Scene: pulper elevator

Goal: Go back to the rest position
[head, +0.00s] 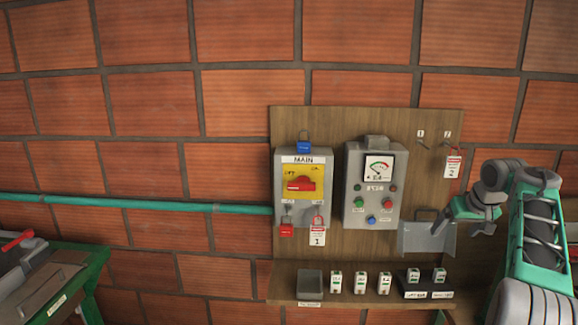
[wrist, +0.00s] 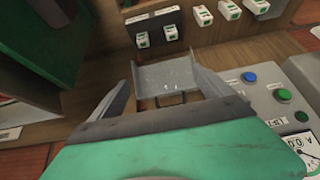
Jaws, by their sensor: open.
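The tray (wrist: 166,72) shows beyond and between the fingers there. I cannot tell whether the fingertips touch it. My green arm comes in from the right side of the head view.
A wooden board (head: 325,125) on the brick wall carries the MAIN switch box (head: 302,208) and a meter box (head: 373,215) with buttons. Several small labelled blocks (head: 360,282) stand on the lower shelf. A red-and-white tag (head: 453,167) hangs at hook 2. A green pipe (head: 130,205) runs left.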

